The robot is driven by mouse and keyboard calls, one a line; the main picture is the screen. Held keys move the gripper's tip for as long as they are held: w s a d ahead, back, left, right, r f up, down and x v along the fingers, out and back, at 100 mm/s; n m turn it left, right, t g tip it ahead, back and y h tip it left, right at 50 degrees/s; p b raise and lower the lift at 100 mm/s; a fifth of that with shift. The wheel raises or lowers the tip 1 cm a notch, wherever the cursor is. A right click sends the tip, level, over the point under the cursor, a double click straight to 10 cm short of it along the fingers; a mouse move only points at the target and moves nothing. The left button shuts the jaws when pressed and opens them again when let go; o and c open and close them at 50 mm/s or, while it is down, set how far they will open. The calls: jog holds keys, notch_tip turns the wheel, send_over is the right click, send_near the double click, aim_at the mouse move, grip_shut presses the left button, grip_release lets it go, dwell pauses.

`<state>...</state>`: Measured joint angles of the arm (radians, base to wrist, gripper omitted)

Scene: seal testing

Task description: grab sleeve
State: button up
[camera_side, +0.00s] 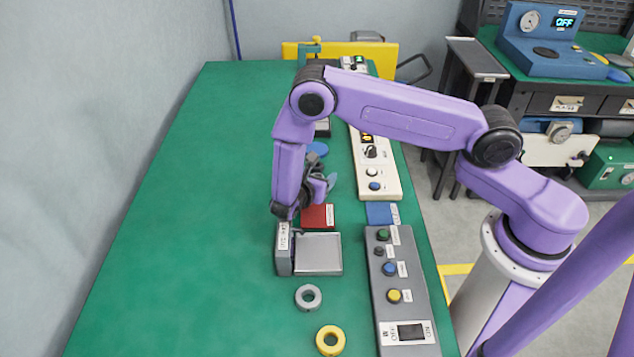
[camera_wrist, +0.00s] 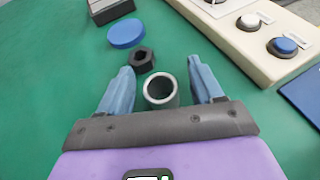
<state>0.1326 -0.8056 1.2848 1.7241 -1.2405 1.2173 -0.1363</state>
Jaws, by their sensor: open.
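The sleeve (camera_wrist: 160,90) is a short grey metal tube with an open top end. In the wrist view it stands between the two blue fingers of my gripper (camera_wrist: 162,82), with green mat showing on both sides of it. The fingers are spread and do not appear to touch it. In the side view my gripper (camera_side: 329,182) is low over the bench, and I cannot make out the sleeve there behind the arm and fingers.
A white button panel (camera_side: 375,170) stands to the right. A red block (camera_side: 318,216), a silver-plated scale (camera_side: 318,255), a grey ring (camera_side: 308,309) and a yellow ring (camera_side: 330,352) are nearer. The left bench is clear.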

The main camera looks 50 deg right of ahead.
jog(key=shift+c, duration=0.4)
jog(key=c, duration=1)
jog(key=shift+c, duration=0.2)
